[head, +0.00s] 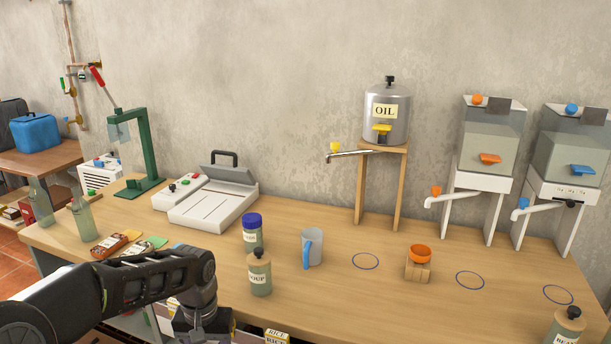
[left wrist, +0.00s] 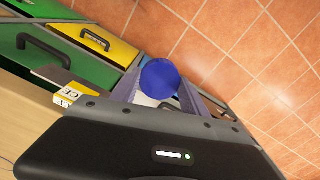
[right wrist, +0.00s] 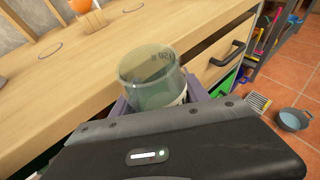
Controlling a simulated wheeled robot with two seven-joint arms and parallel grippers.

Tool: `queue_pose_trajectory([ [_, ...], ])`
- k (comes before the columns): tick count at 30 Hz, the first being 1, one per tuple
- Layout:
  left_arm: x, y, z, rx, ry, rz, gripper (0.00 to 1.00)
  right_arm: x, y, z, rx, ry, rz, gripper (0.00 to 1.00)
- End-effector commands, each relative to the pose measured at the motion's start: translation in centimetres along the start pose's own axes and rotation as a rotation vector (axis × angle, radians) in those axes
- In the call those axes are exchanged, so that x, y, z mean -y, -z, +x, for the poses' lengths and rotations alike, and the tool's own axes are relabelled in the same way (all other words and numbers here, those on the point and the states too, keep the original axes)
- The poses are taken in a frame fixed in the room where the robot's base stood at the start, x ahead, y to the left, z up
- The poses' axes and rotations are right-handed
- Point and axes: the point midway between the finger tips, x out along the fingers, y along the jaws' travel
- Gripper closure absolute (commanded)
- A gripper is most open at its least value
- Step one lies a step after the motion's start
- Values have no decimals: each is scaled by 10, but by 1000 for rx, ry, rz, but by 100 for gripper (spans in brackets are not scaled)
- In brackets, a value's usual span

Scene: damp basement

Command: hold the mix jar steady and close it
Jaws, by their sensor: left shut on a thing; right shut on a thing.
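My left gripper (left wrist: 160,95) is shut on a round blue lid (left wrist: 160,77), seen in the left wrist view. In the head view the left arm reaches in from the left, its end near the bottom edge; the lid does not show there. My right gripper (right wrist: 156,103) is shut around an open clear greenish jar (right wrist: 148,78), the mix jar by its place in my grip. Its rim faces the camera and bears no lid. Its label is mostly hidden and its contents are unclear. The right gripper and this jar are not in the head view.
On the bench (head: 330,290) stand a blue-lidded jar (head: 252,237), a corked SOUP jar (head: 259,274), a mug (head: 313,247) and an orange cup on a wooden block (head: 418,268). The OIL tank (head: 386,118) and two dispensers stand behind. Drawers (left wrist: 85,42) lie below the bench edge.

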Motion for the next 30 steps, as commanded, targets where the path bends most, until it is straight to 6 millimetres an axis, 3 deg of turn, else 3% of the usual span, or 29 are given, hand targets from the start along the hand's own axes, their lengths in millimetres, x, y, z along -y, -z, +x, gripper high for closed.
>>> queue_pose_trajectory([
  [14, 0, 0, 0, 0, 0, 0, 85, -8, 4, -7, 1, -48, -21, 100],
  [30, 0, 0, 0, 0, 0, 0, 85, -92, 49, -76, 0, -532, -221, 100],
])
